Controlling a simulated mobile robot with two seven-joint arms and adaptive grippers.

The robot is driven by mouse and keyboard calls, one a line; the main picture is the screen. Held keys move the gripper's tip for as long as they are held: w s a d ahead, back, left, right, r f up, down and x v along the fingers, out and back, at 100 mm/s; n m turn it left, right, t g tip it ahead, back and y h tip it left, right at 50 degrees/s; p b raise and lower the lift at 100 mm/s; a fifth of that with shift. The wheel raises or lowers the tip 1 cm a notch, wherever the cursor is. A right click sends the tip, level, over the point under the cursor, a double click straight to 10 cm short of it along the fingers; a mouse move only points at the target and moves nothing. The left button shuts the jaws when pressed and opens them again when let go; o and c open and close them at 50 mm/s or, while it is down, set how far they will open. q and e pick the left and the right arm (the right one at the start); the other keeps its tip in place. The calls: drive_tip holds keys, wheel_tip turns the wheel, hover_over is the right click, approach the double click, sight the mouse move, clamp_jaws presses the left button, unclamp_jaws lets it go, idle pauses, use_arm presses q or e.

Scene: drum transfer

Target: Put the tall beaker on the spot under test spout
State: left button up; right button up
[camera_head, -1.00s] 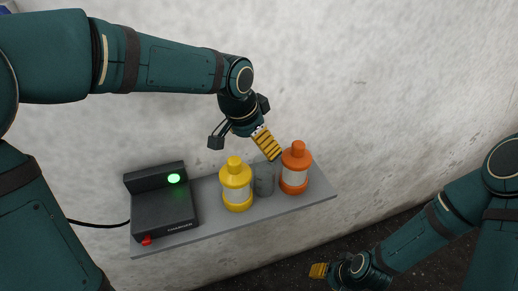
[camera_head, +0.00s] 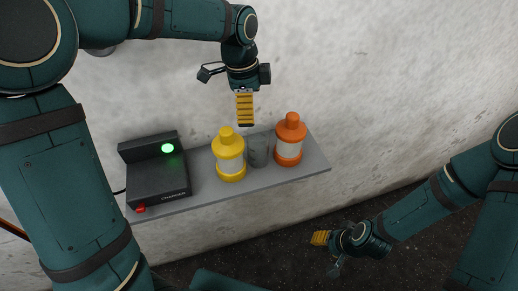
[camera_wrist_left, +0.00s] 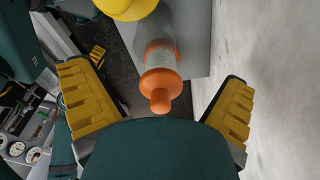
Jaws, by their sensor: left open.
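A grey, see-through beaker (camera_head: 258,150) stands upright on the grey shelf (camera_head: 303,175), between a yellow bottle (camera_head: 229,158) and an orange bottle (camera_head: 289,140). My left gripper (camera_head: 245,122) is open and empty, above and behind the beaker and near the wall. In the left wrist view its yellow-padded fingers are spread wide on either side of the orange bottle's cap (camera_wrist_left: 160,100), apart from it. No test spout is identifiable.
A black device (camera_head: 155,172) with a green light and a red button stands on the shelf's left end. The pale wall (camera_head: 390,90) runs close behind the shelf. Round gauges (camera_wrist_left: 15,149) show at the lower left of the left wrist view.

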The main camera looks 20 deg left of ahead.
use_arm(q)
approach(259, 139)
drive_tip(key=s+f, duration=0.2)
drive_tip(key=f, duration=0.1)
drive_tip(key=d+f+b, duration=0.1)
drive_tip(key=f, duration=0.2)
drive_tip(key=shift+s+d+b, duration=0.2)
drive_tip(key=shift+d+b, duration=0.1)
drive_tip(key=shift+d, duration=0.1)
drive_tip(key=shift+f, duration=0.45)
drive_tip(key=c, duration=1.2)
drive_tip(key=shift+r, duration=0.1)
drive_tip(key=shift+c, duration=0.2)
